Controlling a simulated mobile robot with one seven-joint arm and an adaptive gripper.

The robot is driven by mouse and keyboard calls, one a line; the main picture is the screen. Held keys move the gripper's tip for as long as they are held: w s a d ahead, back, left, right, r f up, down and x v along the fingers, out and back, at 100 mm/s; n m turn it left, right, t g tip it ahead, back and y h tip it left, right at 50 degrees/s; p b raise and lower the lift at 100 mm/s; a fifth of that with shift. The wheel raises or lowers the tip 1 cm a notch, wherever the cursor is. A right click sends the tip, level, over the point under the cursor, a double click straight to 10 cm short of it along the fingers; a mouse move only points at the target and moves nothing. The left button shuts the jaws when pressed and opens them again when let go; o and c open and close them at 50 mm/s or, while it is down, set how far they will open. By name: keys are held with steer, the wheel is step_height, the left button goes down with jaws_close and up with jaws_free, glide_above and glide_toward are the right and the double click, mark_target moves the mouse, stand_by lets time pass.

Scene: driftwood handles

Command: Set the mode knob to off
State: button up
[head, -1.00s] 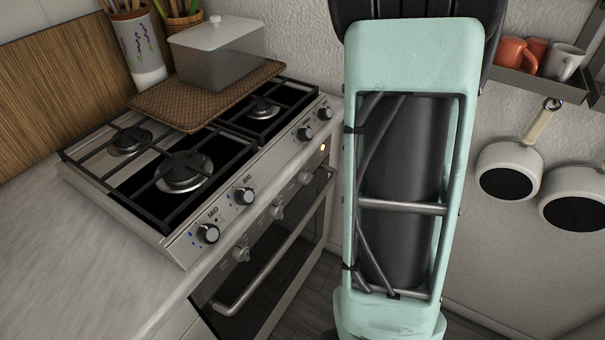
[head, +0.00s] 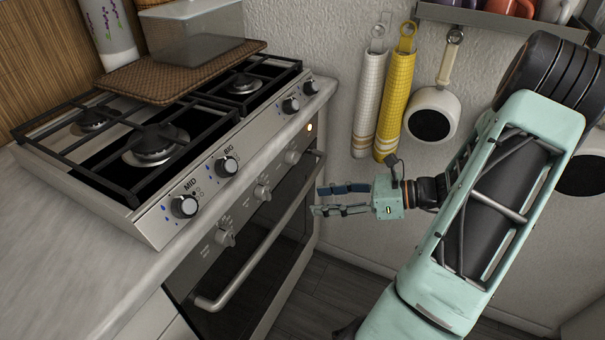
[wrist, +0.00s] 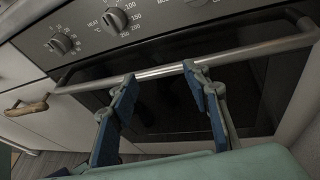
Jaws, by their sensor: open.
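The oven front has a lower row of three knobs. The middle knob (head: 262,192), also in the wrist view (wrist: 116,18), has temperature numbers. The right knob (head: 292,157) is cut by the top edge in the wrist view. My gripper (head: 318,201) is open and empty, its fingers pointing at the oven, apart from the knobs. In the wrist view its blue-padded fingers (wrist: 158,76) appear below the knobs.
The oven's handle bar (head: 255,258) runs below the knobs and crosses the wrist view beyond my fingertips. Burner knobs (head: 184,206) line the hob edge above. A wicker board (head: 120,85) lies on the hob. Towels (head: 395,105) and pans (head: 432,115) hang on the wall.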

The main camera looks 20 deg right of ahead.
mark_target(293, 158)
steer(key=w+d+r+m+t+b, duration=0.1)
steer(key=w+d+r+t+b, duration=0.1)
steer(key=d+r+t, duration=0.3)
steer(key=x, duration=0.3)
steer(key=b+x, duration=0.1)
steer(key=x, duration=0.2)
steer(key=f+b+x, duration=0.1)
steer(key=x, duration=0.3)
steer(key=shift+w+d, duration=0.2)
steer(key=shift+w, duration=0.1)
steer(key=shift+c, duration=0.7)
steer(key=c, duration=1)
